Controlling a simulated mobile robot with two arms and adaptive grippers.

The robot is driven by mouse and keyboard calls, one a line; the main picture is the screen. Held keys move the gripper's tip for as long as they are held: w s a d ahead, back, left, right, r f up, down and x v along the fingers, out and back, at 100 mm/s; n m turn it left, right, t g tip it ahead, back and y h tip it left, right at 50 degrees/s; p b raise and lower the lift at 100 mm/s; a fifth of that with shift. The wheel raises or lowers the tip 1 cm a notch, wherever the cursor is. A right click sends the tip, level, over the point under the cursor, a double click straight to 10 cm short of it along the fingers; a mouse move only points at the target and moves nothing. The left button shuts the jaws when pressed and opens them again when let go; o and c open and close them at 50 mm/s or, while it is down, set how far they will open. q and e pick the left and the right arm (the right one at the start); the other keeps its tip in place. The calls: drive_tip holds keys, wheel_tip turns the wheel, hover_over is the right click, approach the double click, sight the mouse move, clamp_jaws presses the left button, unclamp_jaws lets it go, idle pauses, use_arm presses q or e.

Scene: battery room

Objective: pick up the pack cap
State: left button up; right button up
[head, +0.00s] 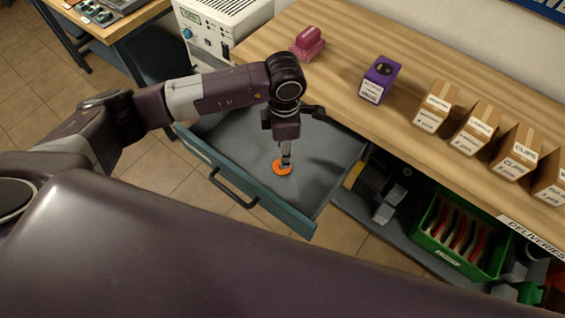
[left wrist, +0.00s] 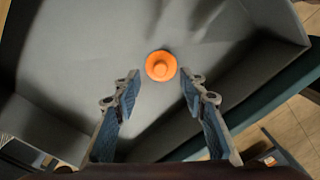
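The pack cap is a small round orange piece with a raised middle (left wrist: 161,66). It lies on the grey floor of the open drawer (head: 225,134), and it also shows in the head view (head: 282,168). My left gripper (left wrist: 157,88) is open, pointing down over the drawer, with the cap between and just beyond its fingertips in the left wrist view. In the head view the left gripper (head: 285,160) is right above the cap and partly covers it. I cannot tell the exact height between them. My right gripper is not in view.
The wooden bench (head: 340,95) holds a pink object (head: 307,43), a purple box (head: 379,80) and several cardboard boxes (head: 436,107). A green crate (head: 447,240) sits on the shelf below, right of the drawer. A white instrument (head: 215,30) stands behind the drawer. The drawer walls surround my left gripper.

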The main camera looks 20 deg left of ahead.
use_arm(q)
wheel_tip(320, 180, down, 5)
drive_tip(key=shift+s+a+r+p, duration=0.15)
drive_tip(key=shift+p, duration=0.6)
drive_tip(key=shift+f, duration=0.3)
drive_tip(key=shift+c, duration=0.4)
drive_tip(key=c, duration=0.9)
drive_tip(key=shift+o, duration=0.2)
